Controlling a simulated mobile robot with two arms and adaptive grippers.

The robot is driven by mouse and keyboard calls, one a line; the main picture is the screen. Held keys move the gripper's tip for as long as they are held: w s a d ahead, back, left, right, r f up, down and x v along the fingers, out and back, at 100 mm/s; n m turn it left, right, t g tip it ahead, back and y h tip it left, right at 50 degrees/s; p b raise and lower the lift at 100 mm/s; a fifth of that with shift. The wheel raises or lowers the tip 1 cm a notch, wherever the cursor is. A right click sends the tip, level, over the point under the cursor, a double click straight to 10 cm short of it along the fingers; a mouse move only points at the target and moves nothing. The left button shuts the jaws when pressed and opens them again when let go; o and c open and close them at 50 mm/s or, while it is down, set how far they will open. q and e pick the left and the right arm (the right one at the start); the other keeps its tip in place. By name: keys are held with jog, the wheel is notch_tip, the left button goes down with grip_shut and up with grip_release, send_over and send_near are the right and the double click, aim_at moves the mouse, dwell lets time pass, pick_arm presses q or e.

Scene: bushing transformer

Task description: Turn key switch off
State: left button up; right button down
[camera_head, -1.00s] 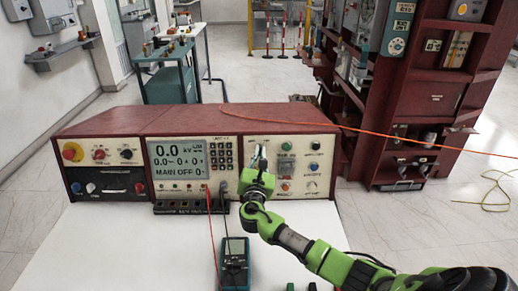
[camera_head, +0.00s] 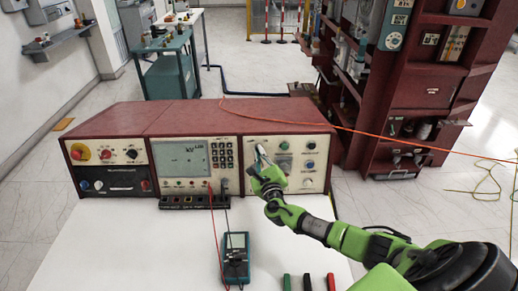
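The red control console (camera_head: 190,117) stands on a white table. My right gripper (camera_head: 261,154) reaches up from the lower right to the left part of the console's right-hand panel (camera_head: 308,146). Its fingertips are close to or against the panel face and cover the spot behind them. The key switch cannot be made out and may be hidden there. The fingers look close together, but their opening is too small to judge. The display (camera_head: 181,158) on the middle panel looks blank apart from faint marks. My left gripper is not in view.
A teal multimeter (camera_head: 236,258) with red and black leads lies on the white table (camera_head: 110,245). Several coloured clips lie at the table's front. An orange cable (camera_head: 380,138) runs over the console. A dark red shelf unit (camera_head: 420,100) stands at right.

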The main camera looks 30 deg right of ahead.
jog(key=shift+n+y+p, duration=0.5)
jog(key=shift+n+p, duration=0.2)
jog(key=shift+n, duration=0.5)
jog(key=c, duration=2.2)
grip_release()
jog(key=shift+c, duration=0.2)
jog(key=shift+s, duration=0.15)
jog(key=v, duration=1.2)
